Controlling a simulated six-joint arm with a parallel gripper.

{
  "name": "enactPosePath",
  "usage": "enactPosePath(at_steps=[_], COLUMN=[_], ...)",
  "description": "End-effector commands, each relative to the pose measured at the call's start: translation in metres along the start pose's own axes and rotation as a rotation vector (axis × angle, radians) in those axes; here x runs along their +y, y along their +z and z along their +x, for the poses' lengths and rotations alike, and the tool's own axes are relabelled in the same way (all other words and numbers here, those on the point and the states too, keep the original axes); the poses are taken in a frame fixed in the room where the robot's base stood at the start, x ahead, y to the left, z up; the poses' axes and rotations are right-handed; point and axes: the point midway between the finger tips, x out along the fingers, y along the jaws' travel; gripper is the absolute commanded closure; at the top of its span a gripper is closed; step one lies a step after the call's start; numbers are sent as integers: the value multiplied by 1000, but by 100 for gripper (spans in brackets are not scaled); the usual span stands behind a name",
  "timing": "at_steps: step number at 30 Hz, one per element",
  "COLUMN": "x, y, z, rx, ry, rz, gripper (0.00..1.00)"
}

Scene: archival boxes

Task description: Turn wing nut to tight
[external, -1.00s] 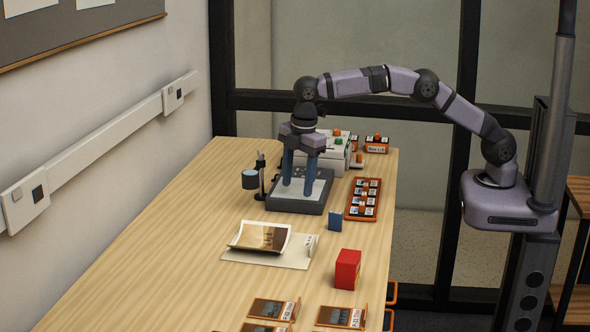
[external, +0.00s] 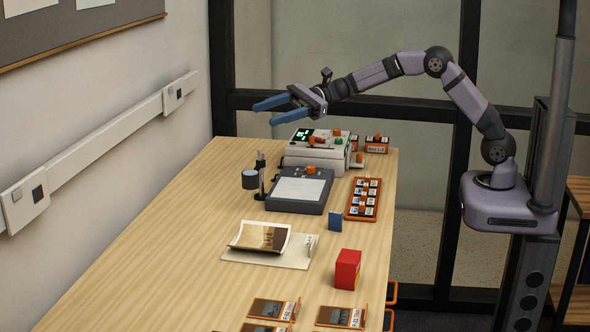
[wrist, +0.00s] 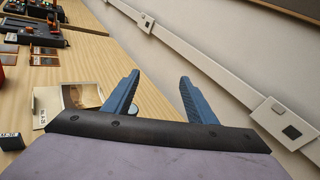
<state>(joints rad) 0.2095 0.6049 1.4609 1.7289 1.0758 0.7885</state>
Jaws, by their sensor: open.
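My gripper (external: 264,114) is open and empty. It is held level, well above the back of the table, with its fingers pointing left toward the wall. In the wrist view its two blue fingers (wrist: 159,78) are spread apart with nothing between them. A dark flat device with a pale top (external: 298,190) lies below the gripper, and an orange knob (external: 311,169) stands at its back edge. This knob may be the wing nut, but it is too small to tell its shape or how tight it is.
A white box machine (external: 318,148) with green and orange controls stands behind the flat device. A small stand with a round head (external: 250,180) is on its left. An orange tray (external: 363,199), a photo (external: 260,237) and a red box (external: 347,269) lie nearby. The front left table is clear.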

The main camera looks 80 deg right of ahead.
Motion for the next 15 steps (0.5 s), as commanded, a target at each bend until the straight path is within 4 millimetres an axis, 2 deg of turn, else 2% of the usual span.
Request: enactPosePath(at_steps=[1, 5, 6, 9, 15], x=[-13, -44, -45, -31, -16], y=[1, 4, -7, -47, -100], z=[-8, -29, -30, -24, -18], rx=[-17, -75, -82, -77, -79], ry=[-49, -166, -181, -173, -172], rz=[76, 267, 307, 299, 292], gripper=[48, 48, 48, 48, 48])
